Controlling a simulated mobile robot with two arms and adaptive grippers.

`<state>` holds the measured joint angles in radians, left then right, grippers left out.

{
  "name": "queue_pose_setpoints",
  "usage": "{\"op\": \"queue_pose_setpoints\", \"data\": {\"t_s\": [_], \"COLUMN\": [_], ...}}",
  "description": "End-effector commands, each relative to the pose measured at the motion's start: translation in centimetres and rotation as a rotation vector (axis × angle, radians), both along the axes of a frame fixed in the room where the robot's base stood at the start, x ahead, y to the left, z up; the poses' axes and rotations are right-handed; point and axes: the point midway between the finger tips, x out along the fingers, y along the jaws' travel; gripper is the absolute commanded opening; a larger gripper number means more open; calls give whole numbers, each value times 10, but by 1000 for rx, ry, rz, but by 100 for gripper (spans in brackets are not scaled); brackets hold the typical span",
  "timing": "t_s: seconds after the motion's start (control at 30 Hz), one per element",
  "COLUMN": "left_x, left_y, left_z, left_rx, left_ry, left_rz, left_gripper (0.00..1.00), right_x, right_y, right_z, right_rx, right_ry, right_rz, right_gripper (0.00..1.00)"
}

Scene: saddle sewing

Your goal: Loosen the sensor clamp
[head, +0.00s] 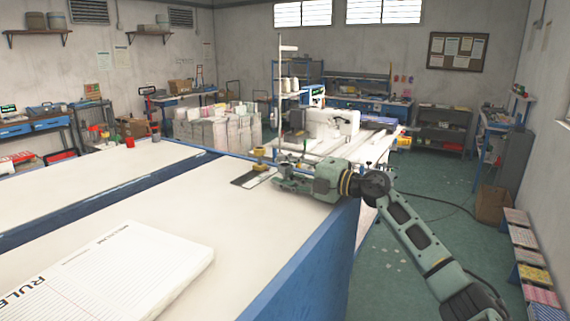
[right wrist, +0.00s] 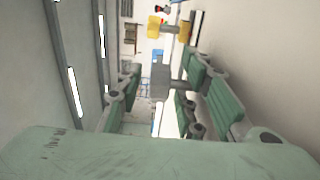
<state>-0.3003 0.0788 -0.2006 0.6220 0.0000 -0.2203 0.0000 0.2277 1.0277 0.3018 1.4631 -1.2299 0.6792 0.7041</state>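My right gripper (head: 281,180) reaches in from the right, low over the far right end of the near white table. In the right wrist view, its green fingers (right wrist: 161,85) stand apart, so it is open. A small grey block (right wrist: 160,72), possibly part of the sensor clamp, shows between and beyond the fingers; I cannot tell whether they touch it. Yellow pieces (right wrist: 155,27) lie past it. In the head view, a small yellow part (head: 259,167) sits by a dark flat plate (head: 247,180), just left of the fingertips. My left gripper is not in view.
A thick paper pad (head: 130,270) lies on the near white table (head: 225,215). A white sewing machine (head: 333,123) and thread stand (head: 281,100) are behind my gripper. Stacked pale sheets (head: 215,130) stand farther back. The green floor (head: 430,190) at right is mostly open.

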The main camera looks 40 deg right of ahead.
Motion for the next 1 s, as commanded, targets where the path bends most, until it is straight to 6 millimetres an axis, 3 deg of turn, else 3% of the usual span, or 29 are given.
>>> {"op": "queue_pose_setpoints", "data": {"t_s": [0.43,0.8,1.0], "left_x": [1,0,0], "left_y": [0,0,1], "left_z": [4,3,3], "left_rx": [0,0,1], "left_ry": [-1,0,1], "left_rz": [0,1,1], "left_gripper": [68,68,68], "right_x": [7,7,7], "right_y": [2,3,3], "right_z": [0,0,-1], "right_rx": [0,0,-1], "right_ry": [1,1,2], "right_rz": [1,1,2], "right_gripper": [34,2,0]}}
